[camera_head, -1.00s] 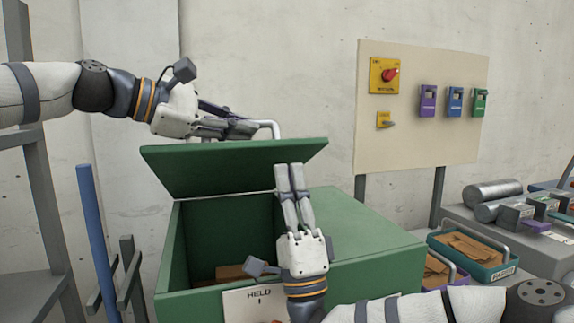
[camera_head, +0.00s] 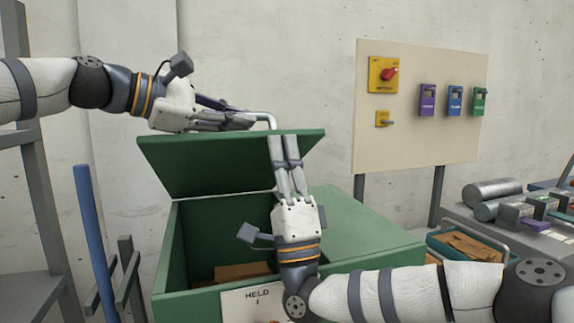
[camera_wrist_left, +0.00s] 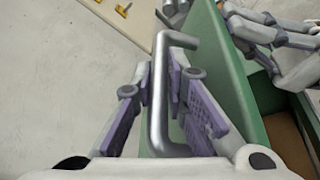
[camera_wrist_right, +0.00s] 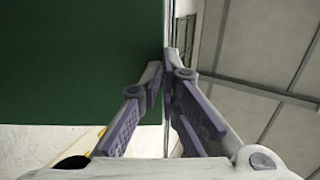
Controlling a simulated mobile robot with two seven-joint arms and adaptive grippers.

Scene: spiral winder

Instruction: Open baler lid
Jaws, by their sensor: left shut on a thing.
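The green baler lid (camera_head: 215,165) stands raised and tilted above the open green baler box (camera_head: 365,235) in the head view. A grey bent-rod handle (camera_head: 268,117) is at its top edge. My left gripper (camera_head: 252,122) is shut on this handle, which shows between its fingers in the left wrist view (camera_wrist_left: 160,95). My right gripper (camera_head: 283,138) has its fingertips together at the lid's right part, near the top edge. In the right wrist view the lid (camera_wrist_right: 80,60) fills the upper left, close against the fingertips; contact is unclear.
Brown cardboard (camera_head: 243,271) lies inside the box. A "HELD" sign (camera_head: 250,300) is on its front. A control panel (camera_head: 415,140) with a red switch stands behind. Bins (camera_head: 470,245) and metal cylinders (camera_head: 492,190) are at right. A blue post (camera_head: 93,240) stands left.

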